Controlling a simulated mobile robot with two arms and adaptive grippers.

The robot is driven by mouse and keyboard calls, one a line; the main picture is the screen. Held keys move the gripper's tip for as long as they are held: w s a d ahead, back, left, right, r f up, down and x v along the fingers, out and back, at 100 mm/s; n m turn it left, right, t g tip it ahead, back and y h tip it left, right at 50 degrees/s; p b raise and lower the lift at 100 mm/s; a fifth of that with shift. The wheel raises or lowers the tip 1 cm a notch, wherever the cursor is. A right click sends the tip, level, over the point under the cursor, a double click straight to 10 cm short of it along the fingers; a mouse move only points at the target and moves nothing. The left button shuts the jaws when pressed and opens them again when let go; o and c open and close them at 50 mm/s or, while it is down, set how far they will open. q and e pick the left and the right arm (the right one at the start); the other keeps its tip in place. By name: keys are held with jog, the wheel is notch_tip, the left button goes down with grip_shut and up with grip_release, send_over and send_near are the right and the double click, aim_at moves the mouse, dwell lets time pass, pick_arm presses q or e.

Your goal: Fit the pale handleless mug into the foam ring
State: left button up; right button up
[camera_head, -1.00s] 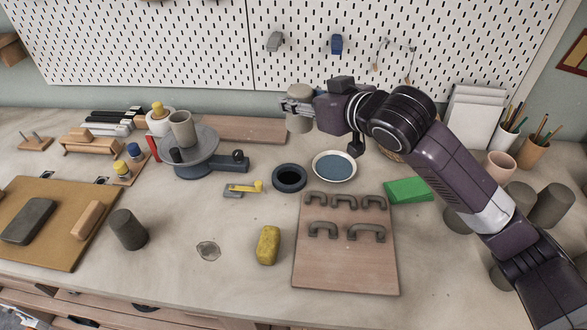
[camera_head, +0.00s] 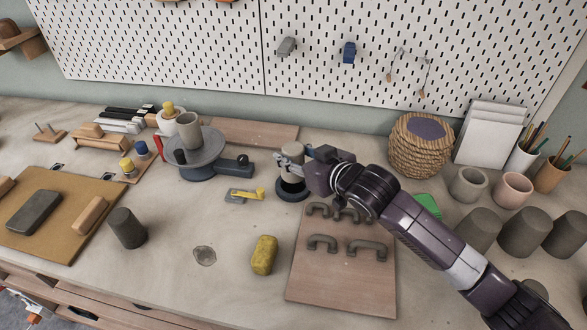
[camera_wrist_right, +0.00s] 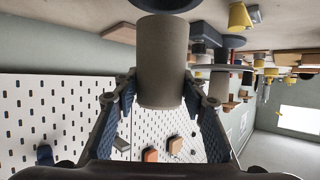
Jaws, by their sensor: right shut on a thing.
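The pale grey handleless mug (camera_head: 292,150) is between the fingers of my right gripper (camera_head: 291,168), upright above the middle of the workbench. The dark foam ring (camera_head: 291,196) lies on the bench directly under it. The gripper covers part of the mug, and I cannot tell whether its base is inside the ring or just over it. In the right wrist view the fingers (camera_wrist_right: 160,92) press on both sides of the mug (camera_wrist_right: 164,58), and a dark curved edge of the ring (camera_wrist_right: 203,12) shows by its base. My left gripper is not in view.
A turntable (camera_head: 209,158) carrying a grey cup stands left of the ring. A yellow-handled tool (camera_head: 246,195) lies close by. A board with handles (camera_head: 340,282) is in front, below my right arm. A woven basket (camera_head: 421,150) and several pots stand to the right.

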notch_tip(320, 180, down, 4)
jog(key=shift+f, duration=0.55)
jog(key=shift+f, duration=0.2)
jog(key=o, duration=1.3)
